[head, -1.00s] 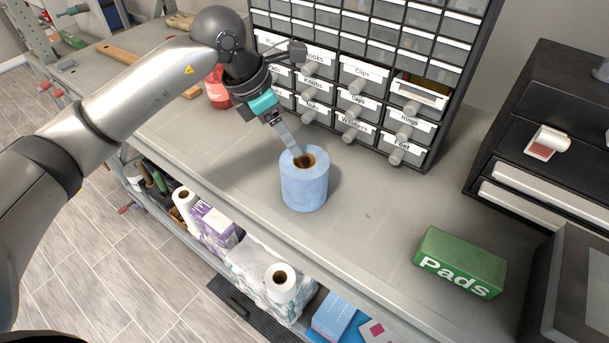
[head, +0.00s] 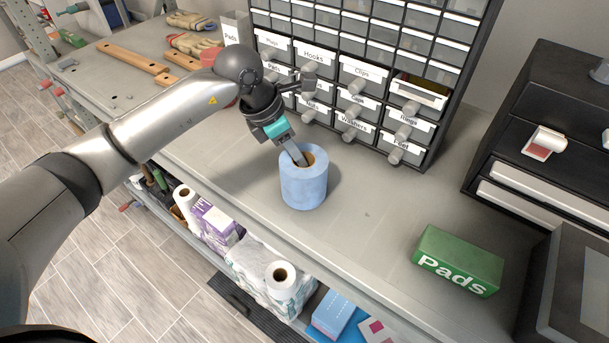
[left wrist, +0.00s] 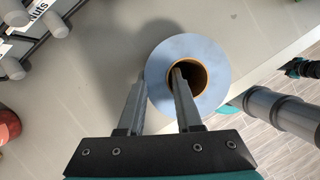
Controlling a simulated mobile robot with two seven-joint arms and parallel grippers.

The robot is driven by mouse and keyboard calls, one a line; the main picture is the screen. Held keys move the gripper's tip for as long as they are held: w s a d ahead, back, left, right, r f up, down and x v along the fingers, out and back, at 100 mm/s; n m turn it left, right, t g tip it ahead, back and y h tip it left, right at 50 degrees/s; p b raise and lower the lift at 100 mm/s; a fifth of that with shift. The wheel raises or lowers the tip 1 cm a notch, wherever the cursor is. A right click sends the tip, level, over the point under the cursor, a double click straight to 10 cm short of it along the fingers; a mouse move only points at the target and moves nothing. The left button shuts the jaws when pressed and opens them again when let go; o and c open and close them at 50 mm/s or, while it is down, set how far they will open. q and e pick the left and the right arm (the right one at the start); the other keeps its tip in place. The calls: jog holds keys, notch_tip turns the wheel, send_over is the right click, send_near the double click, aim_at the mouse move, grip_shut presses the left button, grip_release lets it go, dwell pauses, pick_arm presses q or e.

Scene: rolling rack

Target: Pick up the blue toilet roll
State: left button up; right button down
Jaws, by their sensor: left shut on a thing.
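The blue toilet roll (head: 303,188) stands upright on the grey bench top, with its brown core facing up. My left gripper (head: 300,160) comes down on it from the upper left and is shut on the roll's wall. In the left wrist view one finger of the left gripper (left wrist: 158,84) is inside the core and the other is outside, against the side of the blue roll (left wrist: 213,52). I cannot tell any gap under the roll. A small dark and teal shape at the right edge of the wrist view looks like my right gripper (left wrist: 300,68); its jaws are unclear.
A labelled drawer cabinet (head: 355,75) stands close behind the roll. A green Pads box (head: 458,260) lies to the right on the bench. White rolls (head: 281,277) and packs fill the shelf below the front edge. The bench between roll and box is clear.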

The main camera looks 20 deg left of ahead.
pick_arm(q)
grip_shut()
jog(key=shift+r, duration=0.1)
